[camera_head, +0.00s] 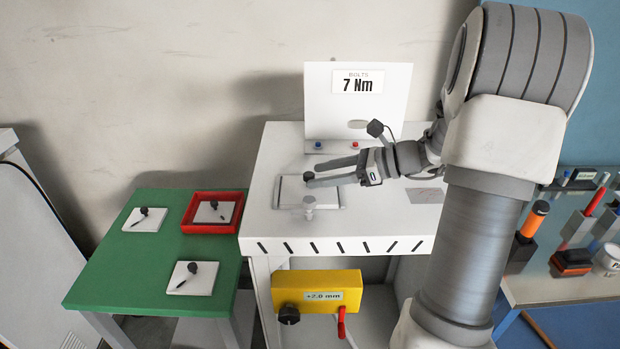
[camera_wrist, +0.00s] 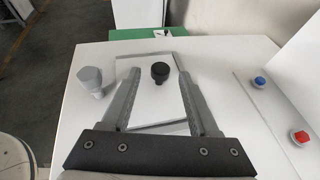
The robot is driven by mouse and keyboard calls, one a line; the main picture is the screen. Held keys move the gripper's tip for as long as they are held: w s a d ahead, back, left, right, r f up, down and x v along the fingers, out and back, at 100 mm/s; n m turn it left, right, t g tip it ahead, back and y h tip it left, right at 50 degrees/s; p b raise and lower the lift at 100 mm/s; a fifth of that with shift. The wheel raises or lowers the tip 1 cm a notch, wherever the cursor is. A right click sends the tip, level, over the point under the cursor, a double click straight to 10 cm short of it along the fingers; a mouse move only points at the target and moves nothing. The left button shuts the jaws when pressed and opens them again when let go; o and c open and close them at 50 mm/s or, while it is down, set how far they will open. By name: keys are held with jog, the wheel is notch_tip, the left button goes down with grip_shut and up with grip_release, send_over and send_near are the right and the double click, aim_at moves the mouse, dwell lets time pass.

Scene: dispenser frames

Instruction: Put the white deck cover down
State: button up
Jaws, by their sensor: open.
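The white deck cover (camera_wrist: 152,103) is a flat white plate with a round black knob (camera_wrist: 160,72). It lies on the white bench (camera_head: 395,225), within a thin grey outline that shows along its edges, and looks slightly turned against that outline. In the head view, the cover (camera_head: 325,196) is partly hidden by my fingers. My gripper (camera_wrist: 158,74) is open, with one finger on each side of the knob and visible gaps between in the wrist view. In the head view, my gripper (camera_head: 314,174) is low over the cover.
Blue (camera_head: 318,145) and red (camera_head: 355,145) buttons sit by the upright "7 Nm" panel (camera_head: 340,105). The green table (camera_head: 135,270) holds knobbed white plates, one in a red tray (camera_head: 212,229).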

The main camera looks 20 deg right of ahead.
jog(key=v, duration=0.8)
jog(key=shift+r+b, duration=0.1)
jog(key=shift+b, duration=0.25)
